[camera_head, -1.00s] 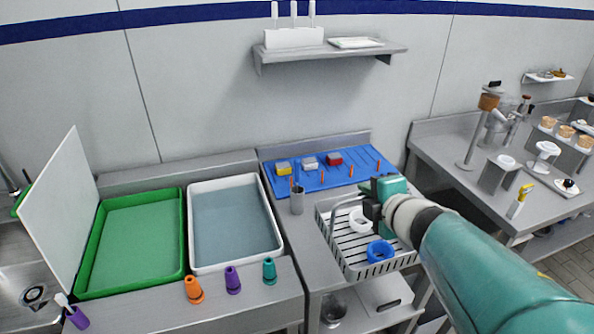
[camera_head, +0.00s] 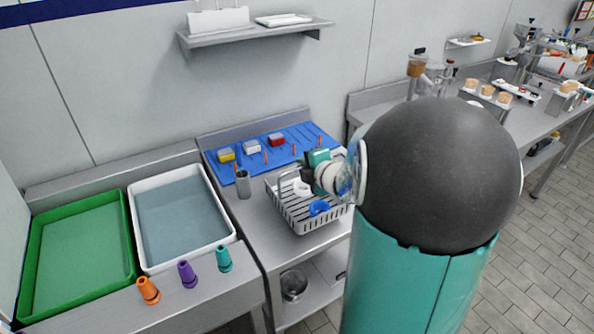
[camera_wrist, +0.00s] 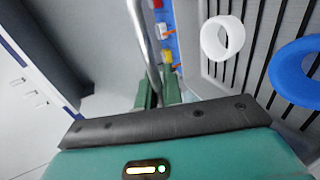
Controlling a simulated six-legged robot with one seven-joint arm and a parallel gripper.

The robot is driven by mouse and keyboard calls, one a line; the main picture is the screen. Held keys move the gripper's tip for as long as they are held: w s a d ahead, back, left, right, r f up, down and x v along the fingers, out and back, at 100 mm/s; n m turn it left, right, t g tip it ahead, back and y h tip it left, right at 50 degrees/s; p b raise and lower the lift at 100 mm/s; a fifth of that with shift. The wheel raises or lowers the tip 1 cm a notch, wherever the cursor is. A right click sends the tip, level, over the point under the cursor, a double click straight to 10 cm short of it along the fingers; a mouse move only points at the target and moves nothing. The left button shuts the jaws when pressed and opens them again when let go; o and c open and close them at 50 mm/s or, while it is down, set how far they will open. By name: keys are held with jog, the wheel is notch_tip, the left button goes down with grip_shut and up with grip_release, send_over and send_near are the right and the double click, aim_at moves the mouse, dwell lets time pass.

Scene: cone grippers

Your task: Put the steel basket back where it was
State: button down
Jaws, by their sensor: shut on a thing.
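The steel basket (camera_head: 302,217) is a slatted metal tray at the right end of the middle counter. It looks level and close to the countertop; I cannot tell if it touches. A white ring (camera_wrist: 222,37) and a blue ring (camera_wrist: 297,72) lie in it. In the wrist view, the handle is a steel bar (camera_wrist: 143,40) running down between my fingers (camera_wrist: 158,92). My arm hides the basket's right side in the head view.
A steel cup (camera_head: 243,185) stands just left of the basket. A blue mat (camera_head: 225,172) with small boxes and orange pegs lies behind. White (camera_head: 228,240) and green (camera_head: 129,270) trays and several cones (camera_head: 187,273) are to the left. A wall shelf (camera_head: 250,34) hangs above.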

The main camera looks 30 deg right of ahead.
aim_at(303, 196)
jog(key=f, duration=0.2)
jog(key=shift+w+d+f, duration=0.2)
jog(key=shift+w+f, duration=0.15)
jog(key=shift+f, duration=0.5)
jog(key=shift+s, duration=0.1)
jog(key=c, duration=1.5)
grip_release()
jog(key=shift+f, duration=0.1)
jog(key=shift+c, duration=0.2)
